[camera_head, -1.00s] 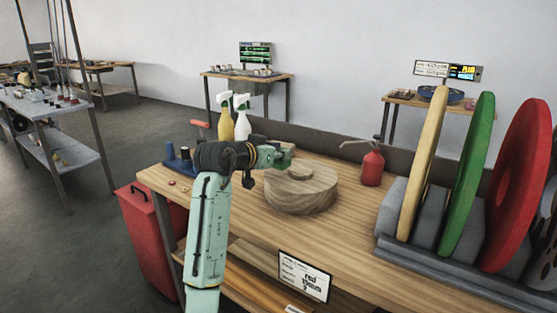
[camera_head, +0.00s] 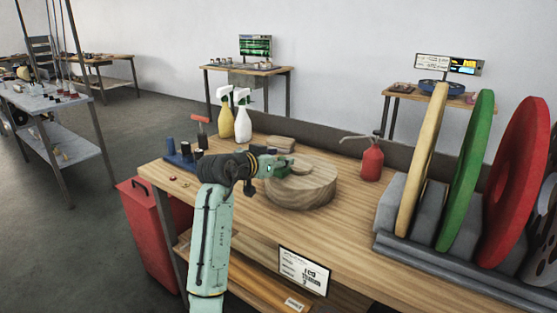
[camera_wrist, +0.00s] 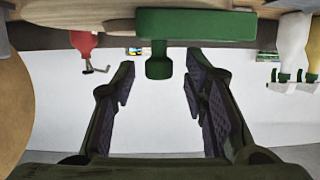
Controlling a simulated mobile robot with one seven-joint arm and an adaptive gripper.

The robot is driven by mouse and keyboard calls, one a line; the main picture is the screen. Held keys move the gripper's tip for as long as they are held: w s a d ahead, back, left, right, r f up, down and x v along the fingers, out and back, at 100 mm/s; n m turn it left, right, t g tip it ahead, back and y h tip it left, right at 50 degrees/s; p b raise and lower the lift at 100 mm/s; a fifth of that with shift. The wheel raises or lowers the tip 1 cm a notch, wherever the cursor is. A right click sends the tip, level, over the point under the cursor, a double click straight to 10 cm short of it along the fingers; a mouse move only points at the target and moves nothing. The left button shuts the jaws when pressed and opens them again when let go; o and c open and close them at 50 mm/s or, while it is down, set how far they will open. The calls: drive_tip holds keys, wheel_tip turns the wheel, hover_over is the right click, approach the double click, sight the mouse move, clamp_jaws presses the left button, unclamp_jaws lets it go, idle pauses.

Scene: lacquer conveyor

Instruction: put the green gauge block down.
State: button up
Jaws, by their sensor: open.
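The green gauge block (camera_wrist: 200,25) has a wide flat body and a short knob. In the wrist view, which is upside down, it lies against the round wooden block (camera_wrist: 95,8). My gripper (camera_wrist: 159,78) is open, with one finger on each side of the knob and a gap to both. In the head view my gripper (camera_head: 284,164) is low over the left part of the round wooden block (camera_head: 300,192). There I cannot clearly tell the gauge block from the gripper.
Yellow (camera_head: 226,122) and white (camera_head: 242,123) spray bottles stand behind my arm. A rack (camera_head: 384,240) with upright coloured discs fills the right side. The bench front (camera_head: 270,228) is clear.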

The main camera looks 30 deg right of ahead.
drive_tip(key=b+v, duration=0.3)
drive_tip(key=v, duration=0.9)
drive_tip(key=shift+a+r, duration=0.1)
drive_tip(key=shift+r, duration=0.1)
